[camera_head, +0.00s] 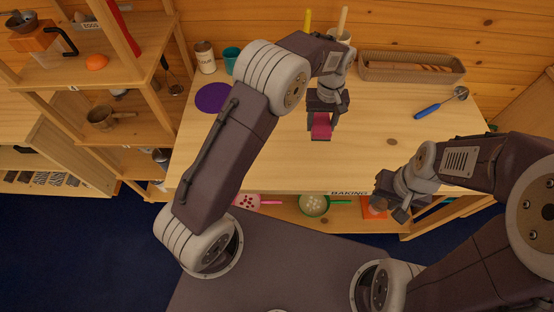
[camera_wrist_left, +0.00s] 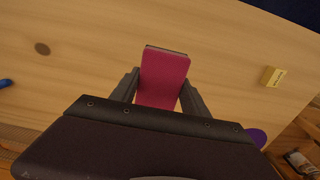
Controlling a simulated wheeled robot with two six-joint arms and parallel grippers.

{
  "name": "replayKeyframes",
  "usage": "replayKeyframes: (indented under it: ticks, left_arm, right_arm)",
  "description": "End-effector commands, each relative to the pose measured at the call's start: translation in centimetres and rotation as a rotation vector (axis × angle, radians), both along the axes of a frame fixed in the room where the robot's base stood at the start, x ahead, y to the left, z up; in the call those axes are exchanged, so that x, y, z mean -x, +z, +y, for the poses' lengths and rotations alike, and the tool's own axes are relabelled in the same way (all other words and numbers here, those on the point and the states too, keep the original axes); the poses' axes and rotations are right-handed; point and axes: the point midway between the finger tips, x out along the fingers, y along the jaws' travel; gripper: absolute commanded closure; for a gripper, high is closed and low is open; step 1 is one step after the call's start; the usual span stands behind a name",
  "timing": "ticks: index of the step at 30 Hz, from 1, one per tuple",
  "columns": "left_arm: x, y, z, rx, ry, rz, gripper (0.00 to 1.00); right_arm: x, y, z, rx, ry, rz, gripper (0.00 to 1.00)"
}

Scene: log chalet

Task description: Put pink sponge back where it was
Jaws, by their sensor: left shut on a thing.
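The pink sponge (camera_head: 321,126) is held in my left gripper (camera_head: 321,137), over the middle of the wooden counter. In the left wrist view the sponge (camera_wrist_left: 163,80) sits between the two fingers (camera_wrist_left: 160,92), which are closed on its sides, and its far end sticks out past them. I cannot tell whether the sponge touches the counter. My right gripper (camera_head: 388,210) hangs by the counter's front edge at the right; its fingers are too unclear to tell open from shut.
A purple disc (camera_head: 213,97), a teal cup (camera_head: 232,58) and a canister (camera_head: 205,57) stand at the counter's left. A basket (camera_head: 411,67) lies at the back, a blue-handled utensil (camera_head: 441,104) at right. A yellow labelled block (camera_wrist_left: 274,77) shows in the left wrist view.

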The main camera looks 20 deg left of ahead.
Motion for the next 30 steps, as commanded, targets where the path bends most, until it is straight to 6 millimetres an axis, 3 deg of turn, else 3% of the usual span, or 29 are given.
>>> replayKeyframes:
  ticks: [4, 15, 23, 30]
  left_arm:
    - [1.0, -0.8, 1.3, -0.002, 0.002, 0.005, 0.91]
    - [6.5, -6.2, 8.6, -0.001, 0.003, 0.003, 0.91]
    - [7.1, -7.4, 9.4, 0.0, 0.0, 0.002, 0.91]
    - [7.1, -10.9, 9.4, 0.0, 0.0, 0.002, 0.91]
  right_arm:
    - [0.0, 0.2, 0.0, 0.0, 0.0, 0.0, 0.64]
    - [0.0, 1.2, 0.0, 0.0, 0.0, 0.0, 0.64]
    - [0.0, 1.3, 0.0, 0.0, 0.0, 0.0, 0.64]
    - [0.0, 1.7, 0.0, 0.0, 0.0, 0.0, 0.64]
